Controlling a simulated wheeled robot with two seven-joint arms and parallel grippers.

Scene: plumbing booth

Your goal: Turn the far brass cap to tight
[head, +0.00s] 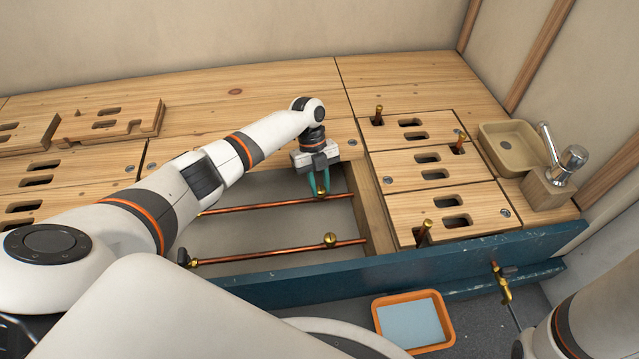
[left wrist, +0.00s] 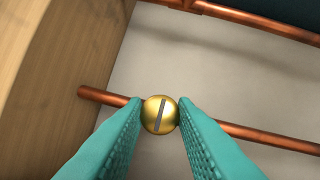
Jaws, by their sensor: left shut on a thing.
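The far brass cap (head: 320,192) sits on the far copper pipe (head: 270,204) in the floor opening. In the left wrist view the cap (left wrist: 159,115) is a round gold ball with a grey slanted stripe across its face. My left gripper (head: 319,185) reaches down over it. Its teal fingers are shut on the cap, one on each side, in the left wrist view (left wrist: 159,120). A nearer brass cap (head: 330,240) sits on the near copper pipe (head: 280,253), apart from my gripper. My right gripper is not in view.
Wooden boards with slots (head: 437,175) lie right of the opening, with several upright copper stubs. A wooden joist (head: 372,212) borders the opening's right side. A blue beam (head: 380,270) runs along the front. An orange tray (head: 447,342) lies below it. A basin (head: 508,150) stands right.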

